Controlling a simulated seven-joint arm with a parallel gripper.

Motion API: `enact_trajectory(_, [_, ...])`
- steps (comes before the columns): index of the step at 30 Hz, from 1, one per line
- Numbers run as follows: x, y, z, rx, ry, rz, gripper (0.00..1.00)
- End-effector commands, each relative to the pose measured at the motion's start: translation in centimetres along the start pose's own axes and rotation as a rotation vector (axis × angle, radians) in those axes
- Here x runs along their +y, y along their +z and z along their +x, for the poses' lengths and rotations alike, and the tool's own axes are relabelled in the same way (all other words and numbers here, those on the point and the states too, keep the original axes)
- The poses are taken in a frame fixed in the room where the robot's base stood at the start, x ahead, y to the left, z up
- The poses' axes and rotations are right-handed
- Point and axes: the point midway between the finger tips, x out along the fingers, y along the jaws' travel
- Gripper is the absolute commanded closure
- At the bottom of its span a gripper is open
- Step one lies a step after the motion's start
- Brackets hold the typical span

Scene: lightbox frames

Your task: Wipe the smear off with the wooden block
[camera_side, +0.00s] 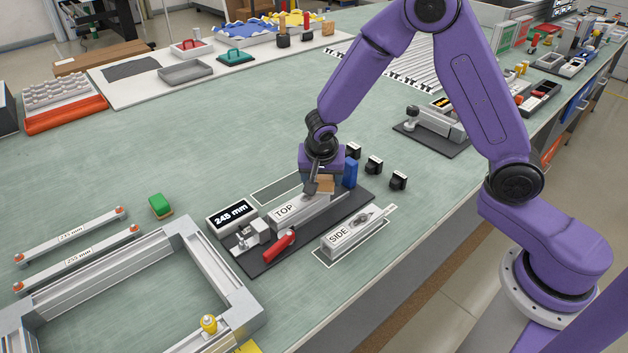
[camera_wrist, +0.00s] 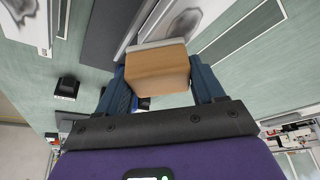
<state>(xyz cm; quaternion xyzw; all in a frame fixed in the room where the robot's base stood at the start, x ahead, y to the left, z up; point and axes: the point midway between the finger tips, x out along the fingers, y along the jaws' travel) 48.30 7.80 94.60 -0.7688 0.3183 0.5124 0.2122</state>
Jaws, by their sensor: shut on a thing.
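The wooden block (camera_side: 325,185) is held between the two fingers of my gripper (camera_wrist: 160,82), over the bar labelled TOP (camera_side: 285,212). In the wrist view the block (camera_wrist: 158,68) fills the gap between the blue fingers and has a pale strip along its far edge. A grey smear (camera_wrist: 184,22) lies on the white bar just beyond the block; part of it may be hidden. Another grey smear (camera_side: 367,217) is on the bar labelled SIDE (camera_side: 340,236). I cannot tell whether the block touches the TOP bar.
The TOP bar sits on a dark base (camera_side: 270,262) with a red handle (camera_side: 279,246), a blue part (camera_side: 350,172) and a "245 mm" display (camera_side: 232,217). Several small black blocks (camera_side: 374,165) stand behind. A green-topped sponge (camera_side: 160,206) and a metal frame (camera_side: 205,270) lie left.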

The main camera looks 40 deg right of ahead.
Motion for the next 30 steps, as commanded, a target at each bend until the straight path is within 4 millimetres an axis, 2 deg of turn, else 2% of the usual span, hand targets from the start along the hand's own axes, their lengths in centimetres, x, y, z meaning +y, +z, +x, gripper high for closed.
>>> enact_trajectory(27, [-5.7, 5.3, -2.2, -0.001, 0.0, -0.002, 0.61])
enact_trajectory(29, [-5.6, 5.0, -2.5, 0.0, 0.0, 0.001, 0.61])
enact_trajectory(30, [-5.7, 4.5, -3.8, 0.0, -0.006, 0.004, 0.61])
